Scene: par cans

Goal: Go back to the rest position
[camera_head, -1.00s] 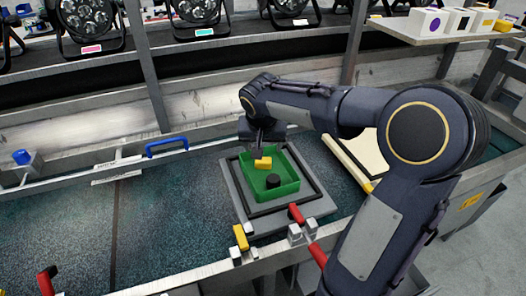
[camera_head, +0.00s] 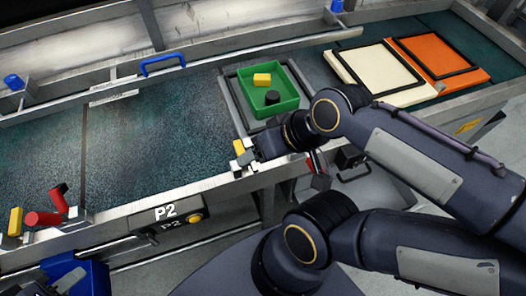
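My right arm comes in from the right. Its gripper (camera_head: 246,157) is low at the near rail of the bench, in front of the green tray (camera_head: 284,106) and apart from it. A yellow block (camera_head: 262,80) and a black round piece (camera_head: 271,97) lie in the green tray. Dark grey parts at the bottom left corner look like my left gripper (camera_head: 52,281), cut off by the picture edge. I cannot tell its opening.
A cream panel (camera_head: 353,67) and an orange panel (camera_head: 441,52) lie to the right of the tray. Red and yellow clamps (camera_head: 43,217) stand at the left of the near rail (camera_head: 130,224). A blue box (camera_head: 84,268) is below it. The left part of the bench top is clear.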

